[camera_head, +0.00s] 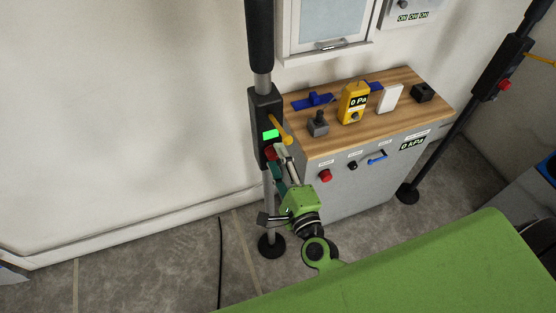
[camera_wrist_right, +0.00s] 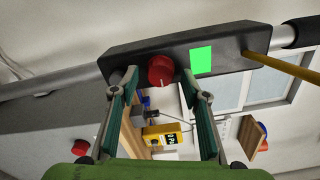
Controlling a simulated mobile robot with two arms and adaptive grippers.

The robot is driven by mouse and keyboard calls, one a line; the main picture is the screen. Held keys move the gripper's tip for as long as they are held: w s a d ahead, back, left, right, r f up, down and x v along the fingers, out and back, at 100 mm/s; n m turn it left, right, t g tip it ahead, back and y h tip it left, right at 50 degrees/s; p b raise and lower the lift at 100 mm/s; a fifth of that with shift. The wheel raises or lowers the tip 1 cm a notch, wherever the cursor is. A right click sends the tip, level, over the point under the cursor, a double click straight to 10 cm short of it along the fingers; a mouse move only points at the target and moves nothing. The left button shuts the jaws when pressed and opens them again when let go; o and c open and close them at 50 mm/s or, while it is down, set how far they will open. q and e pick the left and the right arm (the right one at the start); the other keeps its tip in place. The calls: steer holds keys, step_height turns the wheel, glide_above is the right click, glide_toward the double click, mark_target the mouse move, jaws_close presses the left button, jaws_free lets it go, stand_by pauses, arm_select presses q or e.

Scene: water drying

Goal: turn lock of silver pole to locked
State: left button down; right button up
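The silver pole (camera_head: 268,200) stands upright left of the workbench, with a black foam sleeve at its top. Its black lock box (camera_head: 264,112) carries a lit green panel (camera_head: 271,134), a yellow lever (camera_head: 282,130) and a red knob (camera_head: 271,153). My right gripper (camera_head: 279,162) is raised to the lower part of this box. In the right wrist view the gripper (camera_wrist_right: 160,82) is open, with the red knob (camera_wrist_right: 160,71) showing between its fingertips. Contact with the knob cannot be told. The green panel (camera_wrist_right: 201,60) and yellow lever (camera_wrist_right: 285,66) lie right of the knob there. My left gripper is not in view.
The grey workbench with a wooden top (camera_head: 330,140) stands close right of the pole, holding a yellow gauge (camera_head: 353,103) and small parts. A second, black pole (camera_head: 445,138) with its own box stands at the right. The floor left of the silver pole is mostly clear.

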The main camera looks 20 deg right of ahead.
steer(key=shift+s, duration=0.1)
steer(key=s, duration=1.2)
steer(key=shift+d, duration=0.2)
steer(key=shift+w, duration=0.1)
